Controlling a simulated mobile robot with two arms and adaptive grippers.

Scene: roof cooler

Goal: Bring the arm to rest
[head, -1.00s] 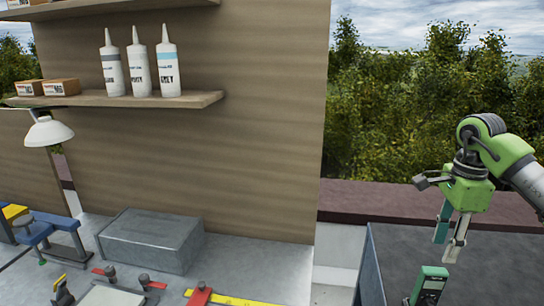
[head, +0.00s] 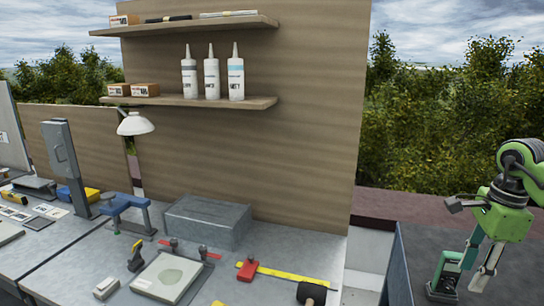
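My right gripper (head: 475,278) hangs fingers-down at the far right, above or beside a dark surface (head: 415,245). Its teal finger and grey finger stand apart with nothing seen between them. A small green and black device (head: 442,283) is on that surface, just left of the fingers. I cannot tell whether the teal finger touches it. My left arm and gripper are not in view.
The workbench holds a grey metal box (head: 208,220), a flat plate (head: 165,280), a red and yellow square (head: 250,268), a black-headed mallet (head: 311,292) and a blue vise (head: 125,210). A lamp (head: 134,124) and shelves (head: 190,101) with tubes are behind.

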